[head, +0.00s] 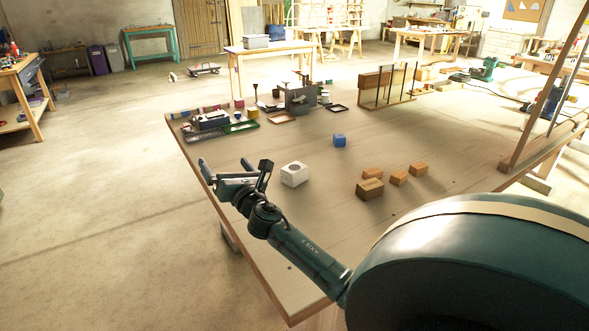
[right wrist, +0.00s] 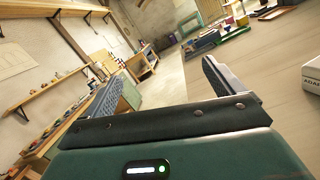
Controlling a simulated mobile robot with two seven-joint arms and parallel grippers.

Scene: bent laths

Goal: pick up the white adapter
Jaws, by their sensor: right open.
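The white adapter (head: 293,174) is a small white block with a dark round mark on its face, standing on the wooden table near its left edge. My right gripper (head: 228,166) is open and empty, just left of the adapter and apart from it, over the table's left edge. In the right wrist view the open fingers (right wrist: 160,88) have nothing between them. The adapter shows there too (right wrist: 312,76), cut off at the right border, outside the right-hand finger, with part of its lettering visible. My left gripper is not in view.
Trays and tools (head: 212,121) fill the table's back left. A wooden rack (head: 387,88) stands farther back.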

